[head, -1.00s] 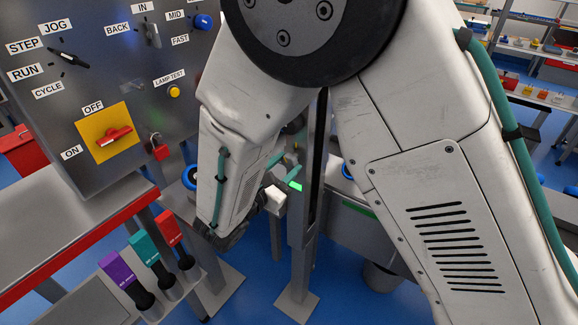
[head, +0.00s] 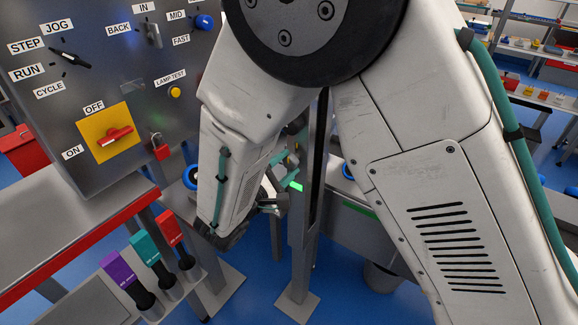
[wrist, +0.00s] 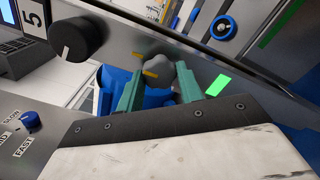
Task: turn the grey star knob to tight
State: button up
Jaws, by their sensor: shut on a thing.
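The grey star knob (wrist: 159,72) is in the upper middle of the wrist view, on a grey metal part. A short yellow mark shows on the knob's left side. Another yellow mark (wrist: 138,57) is on the metal, up and left of it. The teal fingers of my gripper (wrist: 159,90) stand on either side of the knob and are shut on it. In the head view my gripper (head: 284,172) is beside the grey upright, partly hidden by my arm. No word for tight is readable.
A black knob (wrist: 82,37) with a white line sits left of the star knob in the wrist view. A blue knob (wrist: 30,120) is at lower left. In the head view, a control panel (head: 110,55) and a rack of colored-handled tools (head: 150,310) stand left.

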dwell(0.4)
jog(key=o, duration=1)
jog(key=shift+s, duration=0.1)
jog(key=v, duration=0.7)
jog(key=shift+s+a, duration=0.25)
jog(key=shift+s, duration=0.05)
